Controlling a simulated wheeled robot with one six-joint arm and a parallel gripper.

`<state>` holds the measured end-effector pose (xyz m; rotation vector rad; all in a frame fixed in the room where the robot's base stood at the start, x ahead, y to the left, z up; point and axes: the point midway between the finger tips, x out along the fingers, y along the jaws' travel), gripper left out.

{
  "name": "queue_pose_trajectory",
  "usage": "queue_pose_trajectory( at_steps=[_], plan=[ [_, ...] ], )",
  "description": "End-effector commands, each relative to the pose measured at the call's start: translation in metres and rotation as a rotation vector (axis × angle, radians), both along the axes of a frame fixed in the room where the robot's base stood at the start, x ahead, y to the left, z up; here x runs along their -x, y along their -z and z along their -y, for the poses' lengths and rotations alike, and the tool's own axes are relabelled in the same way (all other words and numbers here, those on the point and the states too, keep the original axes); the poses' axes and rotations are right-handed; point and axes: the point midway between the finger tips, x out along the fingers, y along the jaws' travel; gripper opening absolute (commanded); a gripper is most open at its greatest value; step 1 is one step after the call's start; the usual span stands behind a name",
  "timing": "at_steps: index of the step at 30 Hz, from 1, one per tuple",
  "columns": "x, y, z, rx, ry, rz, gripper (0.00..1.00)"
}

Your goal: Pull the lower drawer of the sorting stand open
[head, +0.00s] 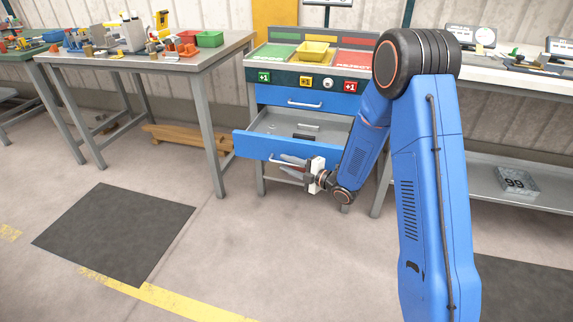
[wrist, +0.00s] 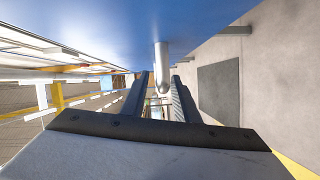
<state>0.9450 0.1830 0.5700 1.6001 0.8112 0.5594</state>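The sorting stand's lower drawer (head: 262,146) has a blue front and a grey inside, and it is pulled well out. Its interior is visible from above, with small items in it. The drawer's pale bar handle (wrist: 162,62) shows in the wrist view under the blue front (wrist: 130,25), with its rounded end between my fingertips. My gripper (head: 292,166) is at the handle on the front's right part; its two dark fingers look apart. They also show in the wrist view (wrist: 160,84). Firm contact with the handle cannot be made out. My arm covers the drawer's right end.
The upper drawer (head: 290,98) is closed above. A yellow tray (head: 313,51) sits on the stand's top. A cluttered workbench (head: 150,62) stands to the left, another bench to the right. The floor in front of the stand is clear, with a dark mat (head: 115,232).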

Motion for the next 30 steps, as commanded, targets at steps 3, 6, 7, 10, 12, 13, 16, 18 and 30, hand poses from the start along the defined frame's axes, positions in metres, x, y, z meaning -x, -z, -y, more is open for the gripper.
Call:
queue_pose_trajectory(
  at_steps=[3,6,7,10,12,13,16,18,30],
  plan=[
    [0.01,-0.002,0.013,-0.001,0.002,0.0,0.28],
    [0.022,-0.003,0.028,-0.001,0.003,-0.002,0.28],
    [0.026,-0.003,0.033,-0.001,0.004,-0.002,0.28],
    [0.039,-0.005,0.048,-0.001,0.004,0.0,0.28],
    [0.048,-0.006,0.059,0.0,0.004,-0.001,0.28],
    [0.052,-0.006,0.063,0.0,0.004,-0.001,0.28],
    [0.064,-0.008,0.078,-0.001,0.004,-0.001,0.28],
    [0.073,-0.009,0.088,-0.001,0.004,-0.001,0.28],
    [0.104,-0.013,0.124,0.0,0.003,-0.001,0.28]
  ],
)
